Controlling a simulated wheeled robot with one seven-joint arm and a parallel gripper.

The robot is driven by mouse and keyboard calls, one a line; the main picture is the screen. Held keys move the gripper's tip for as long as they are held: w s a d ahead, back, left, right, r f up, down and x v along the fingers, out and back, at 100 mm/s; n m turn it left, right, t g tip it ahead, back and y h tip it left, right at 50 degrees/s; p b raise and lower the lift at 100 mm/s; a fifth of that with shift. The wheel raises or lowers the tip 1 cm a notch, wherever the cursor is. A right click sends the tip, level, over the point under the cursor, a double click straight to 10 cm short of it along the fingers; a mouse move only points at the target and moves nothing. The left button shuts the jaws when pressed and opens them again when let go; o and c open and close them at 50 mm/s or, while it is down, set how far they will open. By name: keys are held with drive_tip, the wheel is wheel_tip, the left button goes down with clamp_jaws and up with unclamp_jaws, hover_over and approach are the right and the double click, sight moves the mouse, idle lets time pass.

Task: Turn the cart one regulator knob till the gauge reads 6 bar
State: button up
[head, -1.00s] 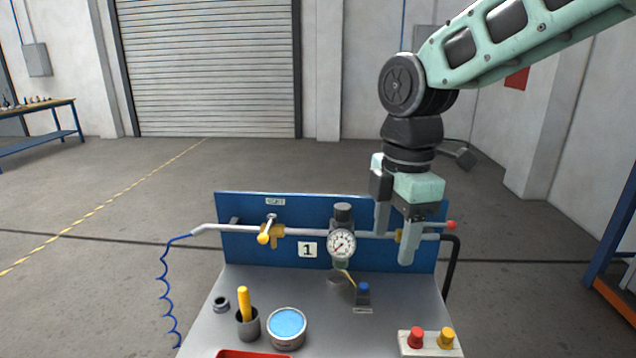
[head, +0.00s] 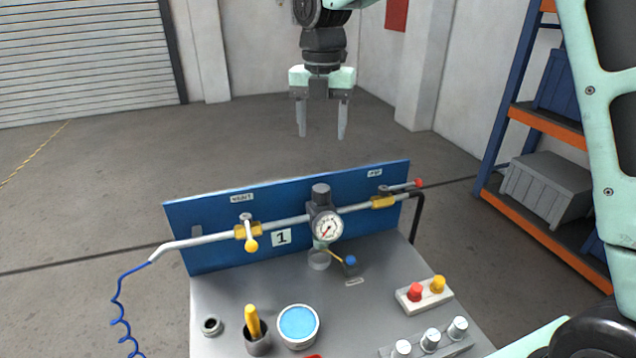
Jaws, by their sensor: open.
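Cart one (head: 250,300) has a blue back panel (head: 200,245) with a "1" label. The regulator knob (head: 320,192) is a dark cylinder on top of the regulator, at the middle of the pipe. The round white gauge (head: 327,228) faces me below the knob; its needle points to the lower left, but the numbers are too small to read. My gripper (head: 322,134) is open and empty, fingers pointing down. In the picture it is straight above the knob, with a clear gap; how far it is in depth I cannot tell.
A yellow-handled valve (head: 250,238) is left of the regulator, and a red-tipped lever valve (head: 400,190) is right. The cart top holds a blue-topped tin (head: 298,324), a cup with a yellow handle (head: 256,338) and a red-and-yellow button block (head: 424,294). A shelf (head: 530,120) stands right.

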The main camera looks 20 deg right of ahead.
sight(321, 188)
wheel_tip(321, 188, down, 14)
drive_tip(key=p, duration=0.2)
drive_tip(key=shift+f+p, duration=0.25)
drive_tip(key=shift+p, duration=0.05)
drive_tip(key=shift+c, duration=0.3)
drive_tip(key=c, duration=0.9)
